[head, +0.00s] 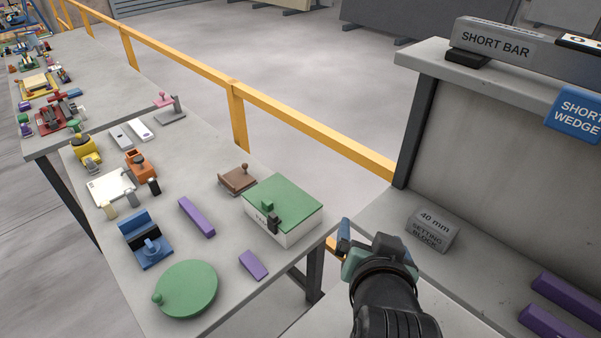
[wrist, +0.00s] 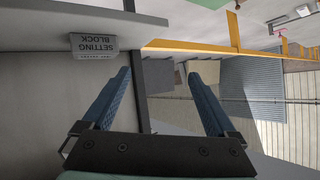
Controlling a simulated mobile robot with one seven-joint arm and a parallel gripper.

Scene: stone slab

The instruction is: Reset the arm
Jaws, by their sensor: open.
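My gripper (head: 345,240) is at the lower middle right of the head view, above the near edge of the right-hand bench. In the wrist view my gripper (wrist: 165,95) shows two blue fingers spread wide, with nothing between them. It is open and empty. A grey setting block (head: 432,230) marked 40 mm rests on the right bench, to the right of my gripper and apart from it. The setting block also shows upside down in the wrist view (wrist: 93,44).
A left table (head: 235,310) holds a green-lidded box (head: 290,234), a green disc (head: 186,290), purple bars and several fixtures. Purple bars (head: 565,300) lie on the right bench. A shelf (head: 420,53) stands behind it. A yellow rail (head: 300,125) runs behind the left table.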

